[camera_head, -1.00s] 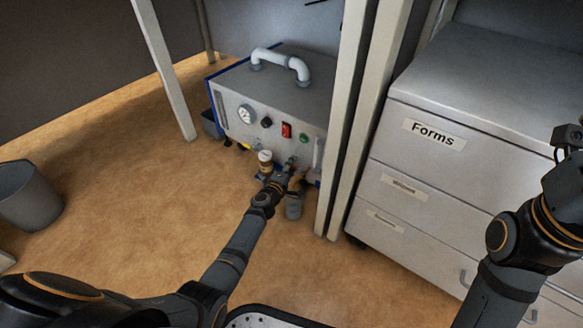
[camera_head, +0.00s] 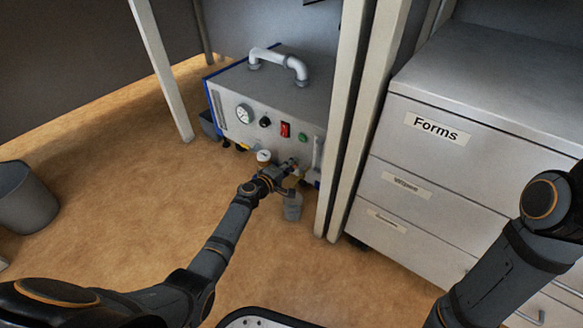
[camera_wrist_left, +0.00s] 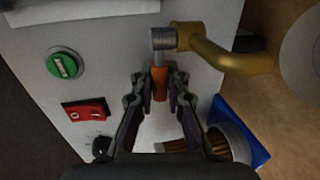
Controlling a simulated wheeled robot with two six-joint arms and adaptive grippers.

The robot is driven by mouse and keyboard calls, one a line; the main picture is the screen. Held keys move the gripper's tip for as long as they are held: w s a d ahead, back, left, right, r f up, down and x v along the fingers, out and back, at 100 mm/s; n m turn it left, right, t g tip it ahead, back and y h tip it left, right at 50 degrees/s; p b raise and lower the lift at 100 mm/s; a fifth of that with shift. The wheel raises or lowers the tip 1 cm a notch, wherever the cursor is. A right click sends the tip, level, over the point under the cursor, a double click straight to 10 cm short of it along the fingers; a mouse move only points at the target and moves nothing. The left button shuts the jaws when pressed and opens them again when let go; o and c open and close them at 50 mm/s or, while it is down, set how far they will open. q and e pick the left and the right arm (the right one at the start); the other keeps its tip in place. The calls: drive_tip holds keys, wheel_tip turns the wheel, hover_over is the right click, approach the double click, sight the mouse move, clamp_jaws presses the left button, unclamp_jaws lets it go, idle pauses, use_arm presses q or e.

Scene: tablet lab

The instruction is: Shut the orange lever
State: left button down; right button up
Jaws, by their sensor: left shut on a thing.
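The orange lever (camera_wrist_left: 159,84) sits on a grey metal valve (camera_wrist_left: 163,39) with a curved brass pipe (camera_wrist_left: 225,57), on the front of a grey machine (camera_head: 262,120). In the left wrist view my left gripper (camera_wrist_left: 159,88) has one finger on each side of the lever and is shut on it. The lever points away from the valve towards the gripper. In the head view my left gripper (camera_head: 285,177) is at the low right of the machine's front and largely hides the lever. My right arm shows at the right edge, but its gripper is out of view.
The machine has a gauge (camera_head: 244,114), a red switch (camera_head: 286,130) and a green button (camera_head: 303,138). A small jar (camera_head: 292,207) is just below the gripper. White posts (camera_head: 350,120) and a drawer cabinet (camera_head: 440,165) stand right. Open floor (camera_head: 120,200) lies left.

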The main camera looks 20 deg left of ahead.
use_arm(q)
drive_tip(key=c, duration=1.3)
unclamp_jaws()
drive_tip(key=shift+c, duration=0.2)
drive_tip(key=v, duration=1.2)
drive_tip(key=shift+s, duration=0.1)
